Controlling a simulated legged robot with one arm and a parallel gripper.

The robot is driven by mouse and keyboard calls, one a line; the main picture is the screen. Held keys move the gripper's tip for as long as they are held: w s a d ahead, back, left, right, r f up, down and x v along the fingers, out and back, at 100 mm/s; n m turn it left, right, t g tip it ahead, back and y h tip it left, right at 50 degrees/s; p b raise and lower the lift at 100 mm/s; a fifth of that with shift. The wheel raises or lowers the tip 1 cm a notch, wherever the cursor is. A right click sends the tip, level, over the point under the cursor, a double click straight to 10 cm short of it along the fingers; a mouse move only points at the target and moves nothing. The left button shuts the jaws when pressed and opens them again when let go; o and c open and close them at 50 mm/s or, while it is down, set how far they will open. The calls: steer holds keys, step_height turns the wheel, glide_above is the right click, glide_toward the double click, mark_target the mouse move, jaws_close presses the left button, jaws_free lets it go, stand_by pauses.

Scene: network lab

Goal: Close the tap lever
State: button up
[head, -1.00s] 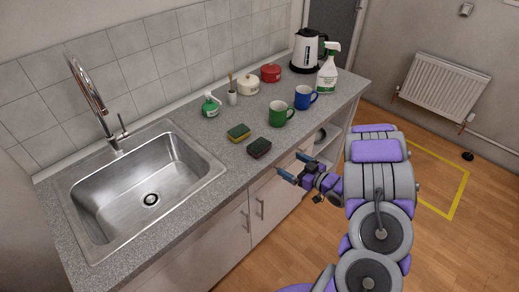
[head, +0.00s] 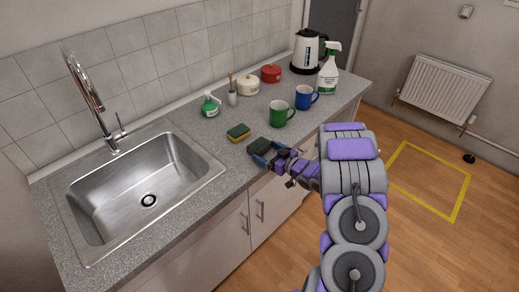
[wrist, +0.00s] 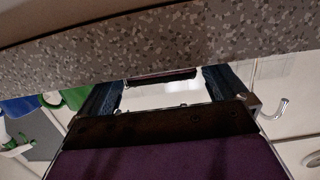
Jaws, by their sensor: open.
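The chrome tap (head: 86,88) stands behind the sink at the left of the head view, its tall curved spout over the basin. Its small lever (head: 121,126) sticks up and out on the right side of the tap base. My gripper (head: 262,154) is open at the front edge of the counter, beside the dark sponge, well to the right of the tap. In the wrist view my gripper (wrist: 160,86) shows two dark blue fingers spread apart with nothing held between them.
The steel sink (head: 150,185) lies left of my gripper. The counter edge (wrist: 160,45) crosses close above the fingers in the wrist view.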

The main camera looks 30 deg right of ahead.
mark_target(260, 144)
steer(key=b+x, duration=0.1)
steer(key=x, duration=0.4)
steer(key=shift+r, duration=0.15)
steer(key=shift+d, duration=0.1)
steer(key=shift+c, duration=0.2)
steer(key=c, duration=0.7)
steer(key=shift+r, duration=0.45)
step_height(260, 144, up, 3)
steer(key=shift+r+p, duration=0.1)
steer(key=shift+p, duration=0.55)
steer(key=s+a+r+p, duration=0.1)
steer(key=s+a, duration=0.3)
steer(key=s, duration=1.1)
steer(key=shift+a+p, duration=0.3)
steer(key=shift+p, duration=0.45)
